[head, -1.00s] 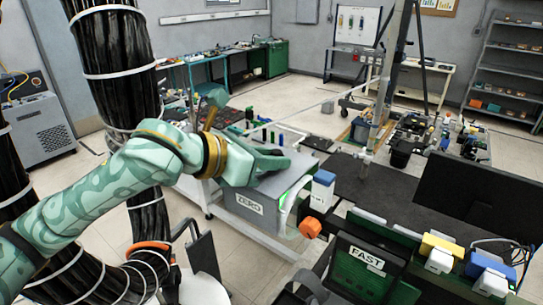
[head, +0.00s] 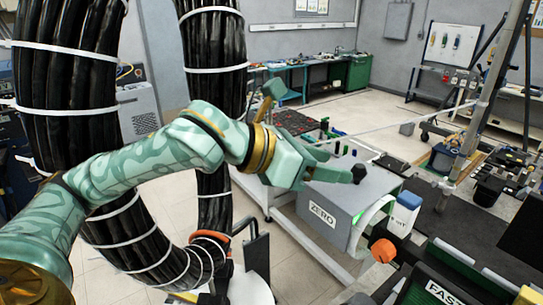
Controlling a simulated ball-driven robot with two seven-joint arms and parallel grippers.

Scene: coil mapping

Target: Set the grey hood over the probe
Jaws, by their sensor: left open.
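A grey box-shaped housing (head: 372,188) with a ZERO label stands right of centre; it is the likely grey hood, though I cannot be sure. A white, green-lit curved edge shows on its right side. My left gripper (head: 335,168) is open over the far left part of its top, fingers pointing right. A small dark knob-like shape (head: 358,173) shows by the fingertips; I cannot tell whether it touches them or belongs to the housing. I cannot make out the probe. My right gripper is not in view.
A blue-and-white block (head: 404,213) and an orange knob (head: 384,250) are right of the housing. Small coloured pegs (head: 337,147) stand behind it. Thick black cable bundles (head: 70,70) loop at the left. Open floor (head: 400,125) shows behind.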

